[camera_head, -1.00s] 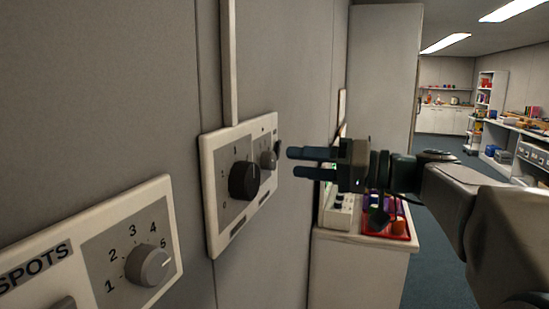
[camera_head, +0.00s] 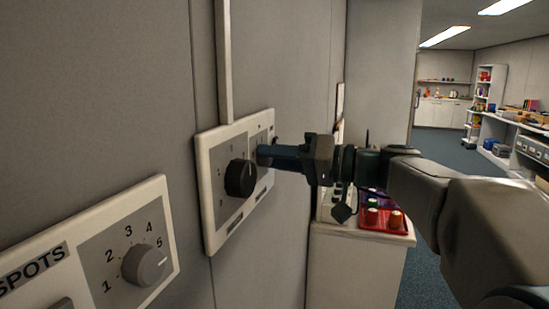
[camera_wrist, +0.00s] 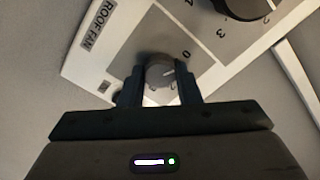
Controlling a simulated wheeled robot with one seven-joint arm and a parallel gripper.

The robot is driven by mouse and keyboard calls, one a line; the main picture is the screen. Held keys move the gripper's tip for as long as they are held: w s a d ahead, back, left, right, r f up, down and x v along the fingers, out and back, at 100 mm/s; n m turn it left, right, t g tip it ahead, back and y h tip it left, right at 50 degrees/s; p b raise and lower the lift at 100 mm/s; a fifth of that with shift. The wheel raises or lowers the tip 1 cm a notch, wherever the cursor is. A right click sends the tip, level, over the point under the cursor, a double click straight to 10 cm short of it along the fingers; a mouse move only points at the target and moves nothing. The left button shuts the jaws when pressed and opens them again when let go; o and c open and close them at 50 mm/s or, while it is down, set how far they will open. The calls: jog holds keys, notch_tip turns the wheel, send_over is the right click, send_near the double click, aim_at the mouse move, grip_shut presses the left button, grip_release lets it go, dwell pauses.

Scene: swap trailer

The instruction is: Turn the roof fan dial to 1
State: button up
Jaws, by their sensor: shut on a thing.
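The roof fan dial (camera_wrist: 159,68) is a small grey knob on a white-framed wall plate (camera_wrist: 131,30) marked ROOF FAN. Its pale pointer mark faces roughly towards the printed 0 in the wrist view. Other numbers around this dial are hidden or too blurred to read. My gripper (camera_head: 269,155) reaches the plate from the right, with one finger on each side of the dial, and is shut on it. In the head view the fingers hide most of this dial.
A larger black dial (camera_head: 240,179) sits close to the left on the same plate. A SPOTS plate (camera_head: 98,245) with a grey knob (camera_head: 145,264) is nearer on the wall. A counter (camera_head: 357,268) with a red tray (camera_head: 369,222) stands below my arm.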

jog(key=shift+f+m, duration=0.2)
jog(key=shift+m, duration=0.1)
jog(key=m, duration=0.2)
jog(key=shift+d+m, duration=0.1)
jog(key=shift+m, duration=0.3)
jog(key=m, duration=0.5)
jog(key=shift+w+d+f, duration=0.1)
jog(key=shift+m, duration=0.4)
